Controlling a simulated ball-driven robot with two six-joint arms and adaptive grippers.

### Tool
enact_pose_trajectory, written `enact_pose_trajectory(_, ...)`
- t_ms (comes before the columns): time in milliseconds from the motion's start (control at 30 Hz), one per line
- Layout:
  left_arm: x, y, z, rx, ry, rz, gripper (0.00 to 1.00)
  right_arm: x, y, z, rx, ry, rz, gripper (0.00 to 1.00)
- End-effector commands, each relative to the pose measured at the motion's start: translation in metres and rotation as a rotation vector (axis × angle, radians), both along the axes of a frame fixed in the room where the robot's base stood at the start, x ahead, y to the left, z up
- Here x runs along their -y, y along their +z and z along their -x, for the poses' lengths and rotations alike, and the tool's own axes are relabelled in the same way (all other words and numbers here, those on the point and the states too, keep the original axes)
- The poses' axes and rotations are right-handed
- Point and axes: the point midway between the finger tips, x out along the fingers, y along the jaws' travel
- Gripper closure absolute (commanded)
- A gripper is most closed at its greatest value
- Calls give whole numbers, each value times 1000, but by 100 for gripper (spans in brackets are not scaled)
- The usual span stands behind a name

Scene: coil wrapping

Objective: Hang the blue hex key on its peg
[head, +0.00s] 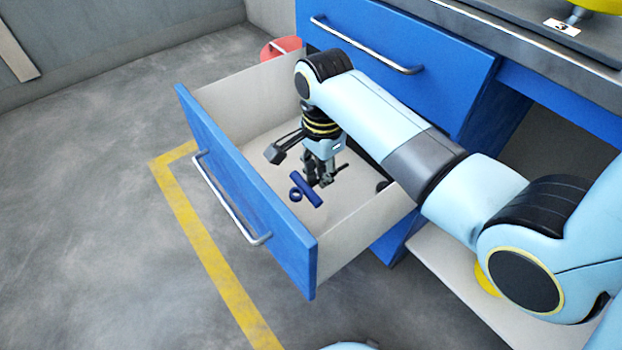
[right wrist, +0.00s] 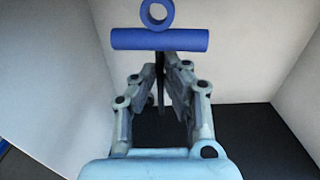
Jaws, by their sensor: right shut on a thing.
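The blue hex key (head: 306,190) has a blue bar handle with a blue ring on it; in the right wrist view its handle (right wrist: 160,39) lies crosswise beyond the fingertips. A thin dark shaft runs from the handle back between the fingers. My right gripper (head: 319,179) is down inside the open drawer, shut on the hex key's shaft. The fingers also show in the right wrist view (right wrist: 163,82). Whether the key touches the drawer floor, I cannot tell. No peg can be made out. My left gripper is not in view.
The blue drawer (head: 245,190) stands pulled out, its pale walls around my right gripper. A closed blue drawer front (head: 400,75) is above it. A red round thing (head: 281,47) is behind the drawer. A worktop with a "3" label (head: 562,27) is at upper right. Floor at left is clear.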

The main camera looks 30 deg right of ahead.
Motion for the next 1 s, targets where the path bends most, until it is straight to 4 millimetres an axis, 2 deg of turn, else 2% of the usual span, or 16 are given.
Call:
enact_pose_trajectory(33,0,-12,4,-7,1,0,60,0,-23,2,-7,0,0,100)
enact_pose_trajectory(100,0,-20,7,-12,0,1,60,0,-44,1,-6,0,-1,100)
enact_pose_trajectory(200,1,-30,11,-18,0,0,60,0,-68,1,-6,0,-1,100)
enact_pose_trajectory(300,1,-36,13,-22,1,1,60,0,-84,1,-4,0,-1,100)
enact_pose_trajectory(467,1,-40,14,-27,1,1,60,0,-96,0,-2,0,0,100)
enact_pose_trajectory(567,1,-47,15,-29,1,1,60,0,-113,1,-4,0,-1,100)
enact_pose_trajectory(700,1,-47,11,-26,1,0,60,0,-129,0,-2,0,-1,100)
enact_pose_trajectory(833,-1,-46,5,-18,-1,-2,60,0,-132,0,0,0,0,100)
enact_pose_trajectory(1000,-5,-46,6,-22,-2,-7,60,0,-132,0,0,0,0,100)
